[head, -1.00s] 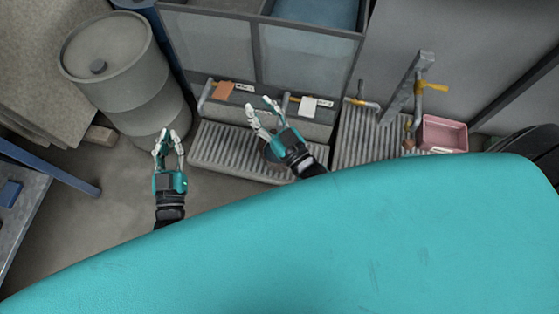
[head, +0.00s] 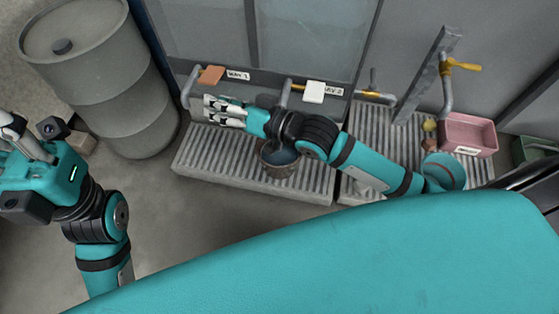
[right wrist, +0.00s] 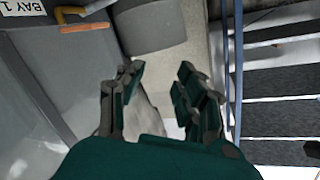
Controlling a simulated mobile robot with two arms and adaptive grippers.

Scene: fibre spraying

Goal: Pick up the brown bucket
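The brown bucket (head: 279,168) stands on the slatted grey platform below the sink-like bay in the head view. My right arm crosses above it and hides part of its rim; its inside looks dark. My right gripper (head: 224,111) points left, beyond the bucket, near the pipe and the orange card. In the right wrist view my right gripper (right wrist: 160,98) has its fingers apart with nothing between them. My left gripper (head: 22,140) is at the left edge of the head view, partly cut off, far from the bucket.
A grey barrel (head: 105,75) stands at the left. Pipes with yellow handles (head: 460,66) and a pink bin (head: 468,134) are at the right. A white tag (head: 314,92) hangs above the platform. Bare floor (head: 190,225) lies in front.

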